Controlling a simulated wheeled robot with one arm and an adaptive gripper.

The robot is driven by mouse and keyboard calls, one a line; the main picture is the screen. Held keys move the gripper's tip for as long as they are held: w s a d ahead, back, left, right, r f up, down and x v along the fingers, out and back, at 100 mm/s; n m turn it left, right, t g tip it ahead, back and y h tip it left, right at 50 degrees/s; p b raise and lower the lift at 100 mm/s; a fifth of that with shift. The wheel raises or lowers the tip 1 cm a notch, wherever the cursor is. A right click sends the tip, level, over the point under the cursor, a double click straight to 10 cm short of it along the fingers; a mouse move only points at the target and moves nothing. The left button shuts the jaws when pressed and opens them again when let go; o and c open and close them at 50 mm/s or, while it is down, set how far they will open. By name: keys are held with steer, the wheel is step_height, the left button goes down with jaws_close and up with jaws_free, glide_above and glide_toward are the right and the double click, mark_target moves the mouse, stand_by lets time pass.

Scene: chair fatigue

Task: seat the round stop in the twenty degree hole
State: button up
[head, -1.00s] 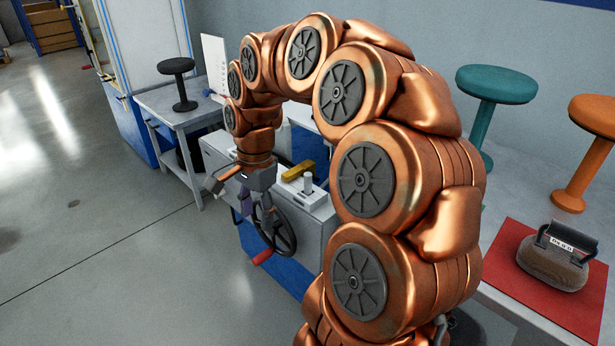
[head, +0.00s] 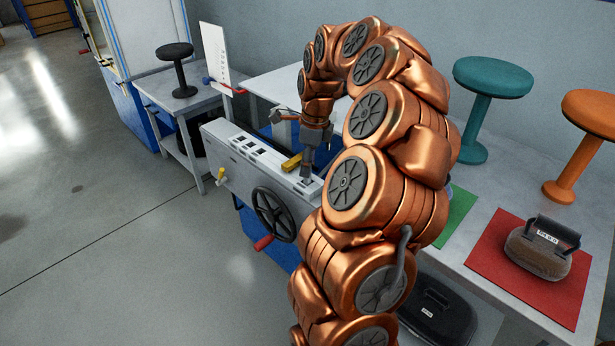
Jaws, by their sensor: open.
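The grey bench machine (head: 240,175) has a white top strip (head: 250,150) with several small dark marks or openings. I cannot read which is the twenty degree hole. A yellow bar (head: 291,162) lies across the top near the strip's right end. A pale upright peg stood beside it in the earlier view and may be the round stop; its spot is now largely covered by my gripper. My gripper (head: 302,150) is open, low over the right end of the machine top, close to the yellow bar. Whether it touches the peg cannot be told.
A black handwheel (head: 273,214) with a red handle (head: 263,243) sticks out from the machine's front. A yellow-tipped fitting (head: 221,176) is on the front too. A black stool (head: 178,68) stands on the side table. Teal (head: 490,78) and orange stools stand at right.

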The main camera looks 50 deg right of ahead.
steer(key=shift+w+a+f, duration=0.15)
steer(key=shift+f, duration=1.7)
steer(key=shift+c, duration=0.2)
jaws_close()
